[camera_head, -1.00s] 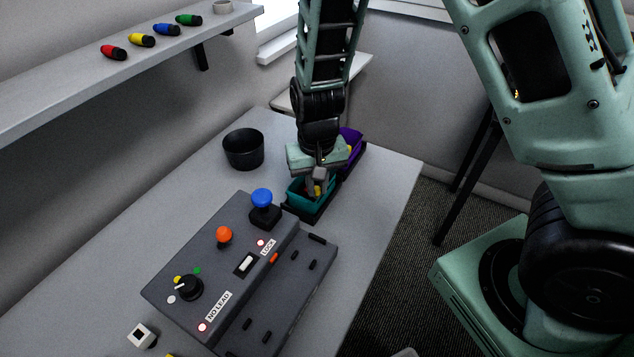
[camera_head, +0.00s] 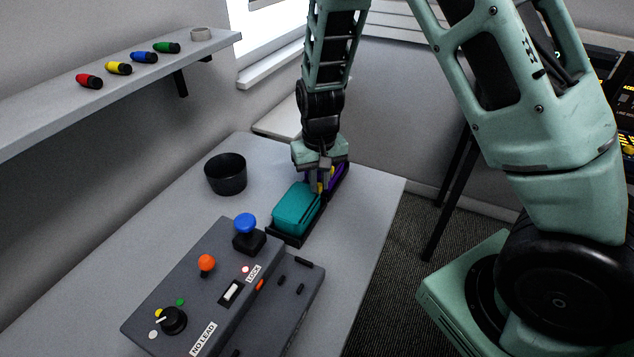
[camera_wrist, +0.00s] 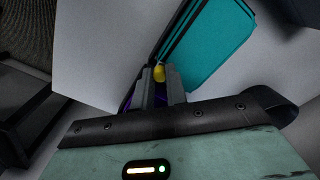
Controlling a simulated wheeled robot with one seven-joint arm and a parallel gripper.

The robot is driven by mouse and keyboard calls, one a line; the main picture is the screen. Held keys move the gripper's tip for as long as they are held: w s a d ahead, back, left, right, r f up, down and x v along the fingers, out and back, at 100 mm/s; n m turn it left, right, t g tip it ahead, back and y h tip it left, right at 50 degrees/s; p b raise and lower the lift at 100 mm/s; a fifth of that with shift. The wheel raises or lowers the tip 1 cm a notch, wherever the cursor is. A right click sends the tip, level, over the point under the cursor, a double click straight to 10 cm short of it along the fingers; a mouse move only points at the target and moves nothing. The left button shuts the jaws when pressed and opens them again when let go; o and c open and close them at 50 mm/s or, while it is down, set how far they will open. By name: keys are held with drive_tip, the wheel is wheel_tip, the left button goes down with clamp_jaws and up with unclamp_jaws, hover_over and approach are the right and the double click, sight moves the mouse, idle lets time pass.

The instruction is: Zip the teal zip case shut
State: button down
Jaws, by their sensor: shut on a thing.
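The teal zip case (camera_head: 294,209) lies in a black tray (camera_head: 287,238) on the table, its flat teal top showing. It also shows in the wrist view (camera_wrist: 212,48). My gripper (camera_head: 322,184) is at the far end of the teal case, pointing down. In the wrist view my gripper (camera_wrist: 160,82) is shut on a small yellow pull (camera_wrist: 159,71) near the case's edge. A purple case (camera_head: 340,174) sits behind the teal one in the same tray, partly hidden by my gripper.
A grey control box (camera_head: 200,290) with blue and orange knobs stands in front of the tray. A black cup (camera_head: 225,174) stands to the left. A shelf (camera_head: 60,110) on the left wall holds several coloured plugs. The table's right edge is close to the tray.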

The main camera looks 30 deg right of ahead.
sight(319, 185)
drive_tip(key=c, duration=1.4)
unclamp_jaws()
drive_tip(key=shift+r, duration=0.1)
wheel_tip(319, 185, up, 17)
drive_tip(key=shift+r+b, duration=0.1)
drive_tip(key=shift+b, duration=0.45)
drive_tip(key=shift+a, duration=0.1)
drive_tip(key=s+a+f+n, duration=0.1)
drive_tip(key=s+a+n, duration=0.2)
drive_tip(key=s, duration=0.5)
drive_tip(key=s+a+f+n, duration=0.1)
drive_tip(key=s+a+n, duration=0.2)
drive_tip(key=s+a, duration=0.3)
drive_tip(key=s+a+f+n, duration=0.1)
drive_tip(key=s+a+n, duration=0.2)
drive_tip(key=s, duration=0.8)
drive_tip(key=shift+s+a+n+y, duration=0.1)
drive_tip(key=shift+a+n+y, duration=0.2)
drive_tip(key=shift+a, duration=0.35)
